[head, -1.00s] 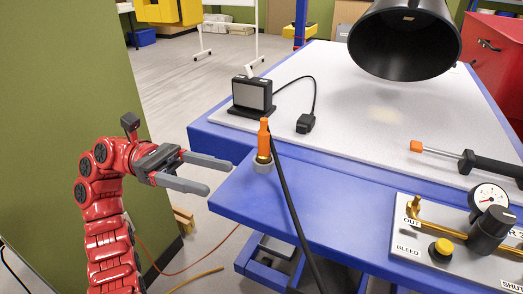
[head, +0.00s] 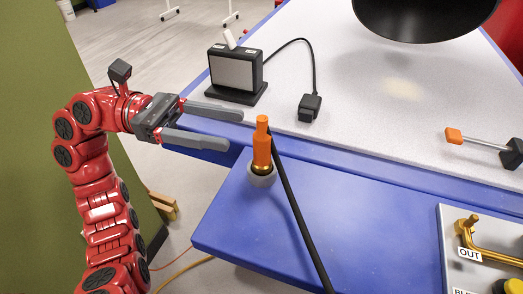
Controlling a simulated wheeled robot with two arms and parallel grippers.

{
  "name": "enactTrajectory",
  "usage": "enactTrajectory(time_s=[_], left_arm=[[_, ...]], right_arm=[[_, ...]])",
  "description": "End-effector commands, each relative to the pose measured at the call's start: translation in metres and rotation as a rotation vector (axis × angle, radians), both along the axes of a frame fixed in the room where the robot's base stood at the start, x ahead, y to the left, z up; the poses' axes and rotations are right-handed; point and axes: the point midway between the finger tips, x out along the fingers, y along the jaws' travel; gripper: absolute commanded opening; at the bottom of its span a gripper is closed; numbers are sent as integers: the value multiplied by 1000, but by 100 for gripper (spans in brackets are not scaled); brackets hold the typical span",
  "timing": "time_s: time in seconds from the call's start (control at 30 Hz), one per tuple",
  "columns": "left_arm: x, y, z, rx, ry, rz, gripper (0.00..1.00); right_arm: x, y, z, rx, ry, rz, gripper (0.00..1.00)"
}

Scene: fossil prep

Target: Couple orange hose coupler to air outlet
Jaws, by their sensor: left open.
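The orange hose coupler (head: 262,145) stands upright in a small grey holder (head: 262,178) on the blue bench corner, with a brass ring at its base. A black hose (head: 293,205) runs beside it down toward the front. My left gripper (head: 236,129) is open and empty, its fingers pointing right toward the coupler, with the fingertips a little to the left of it. The brass air outlet (head: 474,228), with the OUT label under it, is on the grey panel at the lower right, partly cut off. My right gripper is not in view.
A black boxy device (head: 236,75) stands behind the coupler, with a cable to a black plug (head: 310,107). An orange-tipped tool (head: 480,143) lies at the right. A large black hood (head: 425,15) hangs over the back.

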Motion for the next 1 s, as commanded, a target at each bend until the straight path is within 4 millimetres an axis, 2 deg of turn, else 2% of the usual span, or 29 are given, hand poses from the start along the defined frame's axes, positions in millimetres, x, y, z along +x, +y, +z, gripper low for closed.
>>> enactTrajectory(time_s=[0.03, 0.13, 0.43, 0.7, 0.97, 1.0], left_arm=[[-3, -12, -2, 0, 0, -5, 68], [-8, -30, -2, 3, -3, -4, 68], [-14, -55, -2, 0, -1, -3, 68], [-24, -93, -4, 0, 1, -3, 68], [-24, -97, -3, 0, 1, -1, 68], [-24, -97, -3, 1, 1, -1, 64]], right_arm=[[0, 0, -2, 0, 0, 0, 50], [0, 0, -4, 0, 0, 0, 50], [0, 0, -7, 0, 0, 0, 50], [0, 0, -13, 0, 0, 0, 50], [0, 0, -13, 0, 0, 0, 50], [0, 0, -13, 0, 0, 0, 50]])
